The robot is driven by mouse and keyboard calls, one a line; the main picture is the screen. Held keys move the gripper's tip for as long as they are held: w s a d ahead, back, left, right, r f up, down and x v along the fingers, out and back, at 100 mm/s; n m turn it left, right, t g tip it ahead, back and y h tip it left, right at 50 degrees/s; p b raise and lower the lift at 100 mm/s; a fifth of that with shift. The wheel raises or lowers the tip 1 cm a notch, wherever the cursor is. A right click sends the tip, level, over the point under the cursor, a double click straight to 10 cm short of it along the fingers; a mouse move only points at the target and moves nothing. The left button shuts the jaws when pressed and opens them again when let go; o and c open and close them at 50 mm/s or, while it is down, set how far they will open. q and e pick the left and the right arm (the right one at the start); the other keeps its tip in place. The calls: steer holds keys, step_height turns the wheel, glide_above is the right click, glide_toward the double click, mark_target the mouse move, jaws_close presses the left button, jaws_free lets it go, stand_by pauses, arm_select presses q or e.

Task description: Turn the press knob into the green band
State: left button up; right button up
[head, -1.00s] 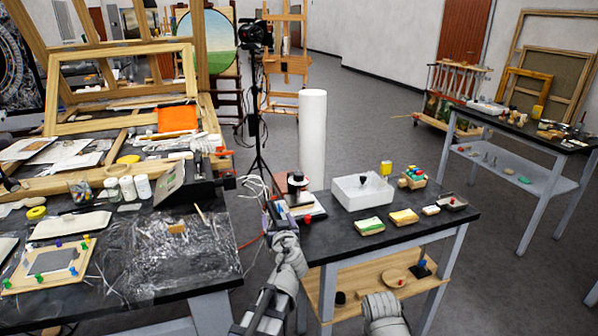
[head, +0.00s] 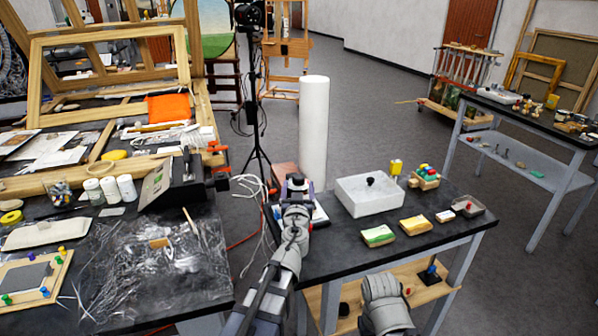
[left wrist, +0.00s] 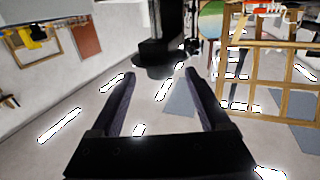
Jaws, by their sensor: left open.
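The press stands at the left end of the small black-topped table; mostly my left arm hides it in the head view, and a bit of its pale base (head: 320,215) shows. My left gripper (head: 297,184) is at the press, its wrist covering the front. In the left wrist view, which looks upside down, the left gripper (left wrist: 162,80) is open with nothing between its fingers. A black column with a wide round flange, seemingly the press knob (left wrist: 158,45), lies just ahead of the fingertips. I cannot make out the green band. My right gripper is out of view.
A white cylinder (head: 314,130) stands behind the press. A cluttered bench (head: 180,300) lies left, with a gap between.

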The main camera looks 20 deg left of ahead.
arm_select(q)
steer(key=shift+x, duration=3.9)
jaws_close()
